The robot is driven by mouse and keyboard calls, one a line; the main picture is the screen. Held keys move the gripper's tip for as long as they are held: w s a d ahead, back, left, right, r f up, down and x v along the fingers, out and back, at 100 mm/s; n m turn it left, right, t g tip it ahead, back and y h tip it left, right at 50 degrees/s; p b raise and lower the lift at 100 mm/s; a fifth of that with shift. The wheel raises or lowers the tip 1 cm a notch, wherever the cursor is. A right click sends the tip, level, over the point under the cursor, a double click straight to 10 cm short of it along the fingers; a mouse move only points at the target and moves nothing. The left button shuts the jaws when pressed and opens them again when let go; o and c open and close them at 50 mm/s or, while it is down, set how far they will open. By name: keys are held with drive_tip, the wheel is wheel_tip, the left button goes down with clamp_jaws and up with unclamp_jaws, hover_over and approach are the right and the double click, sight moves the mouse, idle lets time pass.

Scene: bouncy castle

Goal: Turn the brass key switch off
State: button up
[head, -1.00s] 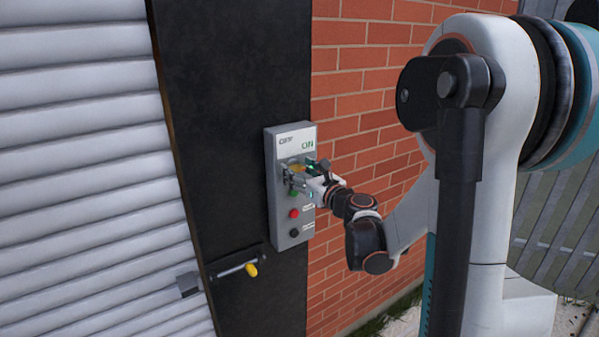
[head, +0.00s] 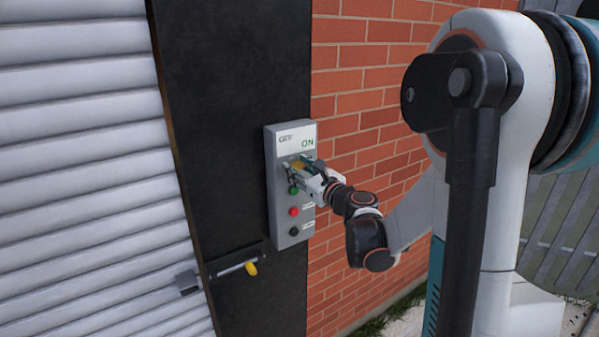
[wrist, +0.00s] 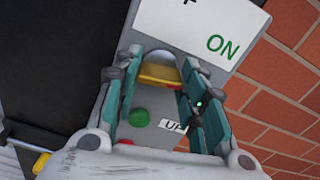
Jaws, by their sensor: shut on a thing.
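The grey control box (head: 283,233) is fixed to a black post, with a white label (head: 296,139) reading OFF and ON at its top. The brass key switch (wrist: 160,76) sits below the label, on a pale round base. My gripper (head: 297,165) is at the switch, with its fingers on either side of the brass part, and is shut on it. In the wrist view my gripper (wrist: 158,85) has one teal finger to the left and one to the right of the brass. In the head view the fingers hide most of the switch.
A bolt with a yellow knob (head: 251,268) is lower left. A white shutter (head: 80,160) is left, a brick wall (head: 345,120) right.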

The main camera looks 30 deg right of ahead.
drive_tip(key=n+b, duration=0.2)
drive_tip(key=n, duration=0.6)
drive_tip(key=n+b, duration=0.1)
drive_tip(key=n, duration=0.3)
drive_tip(key=shift+n, duration=0.3)
drive_tip(key=shift+n+b, duration=0.5)
drive_tip(key=shift+n, duration=1.1)
drive_tip(key=o, duration=1.1)
drive_tip(key=shift+c, duration=0.2)
